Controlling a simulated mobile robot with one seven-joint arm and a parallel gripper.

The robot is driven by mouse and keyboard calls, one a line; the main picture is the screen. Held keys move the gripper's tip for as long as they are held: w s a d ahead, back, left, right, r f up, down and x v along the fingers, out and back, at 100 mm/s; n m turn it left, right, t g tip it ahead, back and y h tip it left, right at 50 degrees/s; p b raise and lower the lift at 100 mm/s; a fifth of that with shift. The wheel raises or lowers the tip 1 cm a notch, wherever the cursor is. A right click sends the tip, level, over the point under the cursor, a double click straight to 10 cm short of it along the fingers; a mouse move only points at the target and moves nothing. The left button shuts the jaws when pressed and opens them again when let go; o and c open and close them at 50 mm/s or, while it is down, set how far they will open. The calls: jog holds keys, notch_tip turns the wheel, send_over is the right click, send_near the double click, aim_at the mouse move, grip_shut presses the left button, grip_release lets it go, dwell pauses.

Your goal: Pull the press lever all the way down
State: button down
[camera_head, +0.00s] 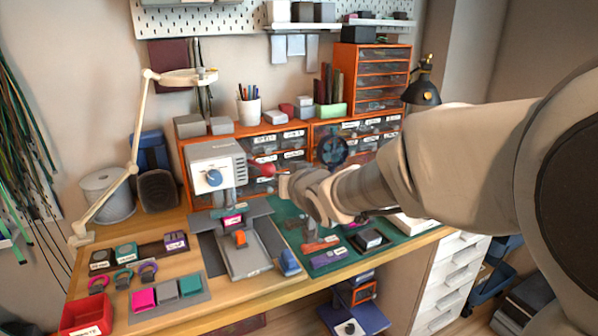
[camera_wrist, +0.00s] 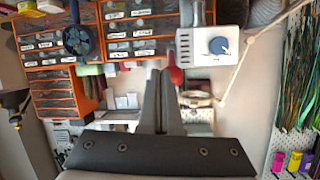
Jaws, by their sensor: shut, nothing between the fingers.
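The press (camera_head: 205,163) is a light grey box with a blue knob, standing at the back left of the workbench; it also shows upside down in the wrist view (camera_wrist: 197,46). Its lever has a red handle (camera_head: 263,169) sticking out on the right side, and this red handle (camera_wrist: 175,72) appears just beyond my fingertips in the wrist view. My gripper (camera_head: 284,184) is shut and empty, close to the right of the red handle. In the wrist view my fingers (camera_wrist: 160,78) are together beside the handle; I cannot tell whether they touch it.
Orange drawer units (camera_head: 370,80) stand behind the bench. A white desk lamp (camera_head: 138,130) rises at the left. A green mat (camera_head: 405,238) with small tools lies under my arm. A red bin (camera_head: 86,316) and coloured pieces are at the front left.

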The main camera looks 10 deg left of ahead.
jog(key=s+d+f, duration=0.1)
jog(key=s+d, duration=0.2)
jog(key=s, duration=0.3)
jog(key=shift+s+f, duration=0.25)
jog(key=shift+f, duration=0.1)
jog(key=shift+d, duration=0.15)
jog(key=s+d+m+g+h, duration=0.1)
jog(key=s+d+m+h, duration=0.15)
jog(key=d, duration=0.65)
jog(key=s+d+f+m+g+h, duration=0.1)
jog(key=s+d+g, duration=0.1)
jog(key=s+d, duration=0.35)
jog(key=s+d+g+h, duration=0.2)
jog(key=s, duration=0.7)
jog(key=s+d+f+m+g+h, duration=0.1)
jog(key=s+d+g, duration=0.1)
jog(key=s+d, duration=0.35)
notch_tip(320, 180, up, 20)
jog(key=a+p, duration=0.2)
jog(key=p, duration=1.7)
jog(key=shift+s+f+n+p, duration=0.2)
jog(key=shift+s+n+p, duration=0.1)
jog(key=shift+n+p, duration=0.1)
